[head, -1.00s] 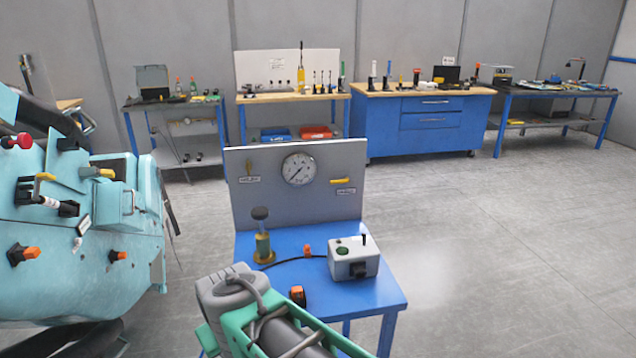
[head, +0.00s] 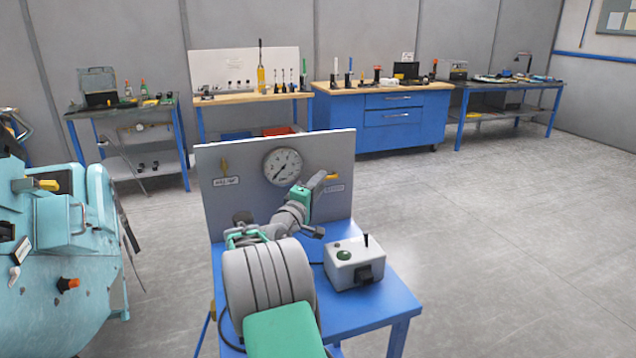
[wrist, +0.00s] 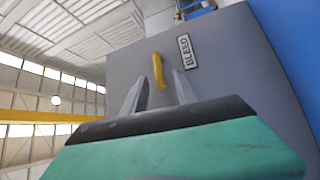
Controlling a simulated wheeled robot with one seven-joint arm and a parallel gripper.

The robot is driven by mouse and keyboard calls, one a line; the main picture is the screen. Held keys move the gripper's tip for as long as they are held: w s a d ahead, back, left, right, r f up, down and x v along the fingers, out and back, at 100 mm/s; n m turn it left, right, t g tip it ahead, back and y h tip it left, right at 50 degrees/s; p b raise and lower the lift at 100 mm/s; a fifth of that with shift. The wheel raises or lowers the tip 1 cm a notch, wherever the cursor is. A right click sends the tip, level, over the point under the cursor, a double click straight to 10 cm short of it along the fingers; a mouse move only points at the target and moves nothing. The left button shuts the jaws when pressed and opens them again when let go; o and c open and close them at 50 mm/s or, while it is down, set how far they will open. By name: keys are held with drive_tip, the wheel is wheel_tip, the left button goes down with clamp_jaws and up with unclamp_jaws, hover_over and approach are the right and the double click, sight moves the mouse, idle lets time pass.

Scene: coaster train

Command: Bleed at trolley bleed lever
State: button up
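The yellow bleed lever (wrist: 158,70) is on the grey panel (head: 239,155), beside a label reading BLEED (wrist: 187,51) in the wrist view. The lever lies roughly parallel to the label. In the head view the lever (head: 333,176) shows small at the panel's right, partly hidden by my gripper (head: 321,182). In the wrist view my gripper (wrist: 160,84) is open, with one finger on each side of the lever's near end. I cannot tell whether either finger touches it.
A round gauge (head: 283,166) and a second yellow lever (head: 225,168) are on the panel. A white control box (head: 354,262) stands on the blue table (head: 376,305). A turquoise machine (head: 60,260) is at left. Floor at right is clear.

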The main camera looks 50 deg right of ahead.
drive_tip(key=shift+w+d, duration=0.1)
drive_tip(key=shift+d, duration=0.2)
drive_tip(key=shift+c, duration=0.2)
clamp_jaws()
